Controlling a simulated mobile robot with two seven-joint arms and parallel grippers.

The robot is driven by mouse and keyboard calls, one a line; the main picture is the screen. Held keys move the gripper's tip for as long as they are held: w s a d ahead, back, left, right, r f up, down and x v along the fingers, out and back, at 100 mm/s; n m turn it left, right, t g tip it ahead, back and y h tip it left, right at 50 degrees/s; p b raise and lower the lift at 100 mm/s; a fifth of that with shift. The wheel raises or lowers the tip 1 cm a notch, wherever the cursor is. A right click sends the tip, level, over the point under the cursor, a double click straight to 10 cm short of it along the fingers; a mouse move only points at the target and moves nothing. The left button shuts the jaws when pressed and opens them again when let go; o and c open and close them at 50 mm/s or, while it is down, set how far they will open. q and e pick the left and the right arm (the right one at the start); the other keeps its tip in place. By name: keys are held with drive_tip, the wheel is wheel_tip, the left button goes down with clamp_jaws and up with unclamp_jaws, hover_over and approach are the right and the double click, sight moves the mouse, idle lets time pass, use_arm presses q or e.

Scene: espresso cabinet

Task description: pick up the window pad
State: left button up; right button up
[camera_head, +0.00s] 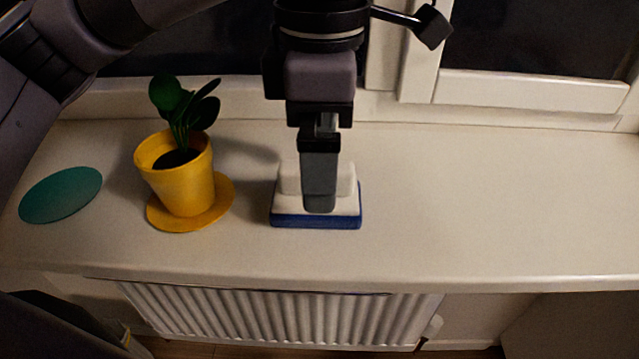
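The window pad (285,207) lies flat on the white windowsill near the middle. It has a white upper body with a raised grip and a blue underside. My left gripper (319,195) points straight down over it. Its near finger overlaps the front of the raised grip, and white shows on both sides of it. The far finger is hidden, so I cannot tell whether the fingers press on the grip. My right gripper is not in view.
A yellow pot (184,187) with a green plant stands on a yellow saucer (222,208) left of the pad. A teal disc (60,195) lies farther left. The windowsill (500,200) is clear to the right. A window frame (530,90) stands behind, a radiator (270,318) below.

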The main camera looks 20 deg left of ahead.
use_arm(q)
drive_tip(key=shift+f, duration=0.45)
wheel_tip(320, 180, down, 4)
drive_tip(key=shift+f, duration=0.25)
drive_tip(key=shift+c, duration=1.2)
drive_tip(key=shift+w, duration=0.1)
drive_tip(key=c, duration=1)
drive_tip(key=shift+o, duration=0.2)
drive_tip(key=shift+r, duration=0.2)
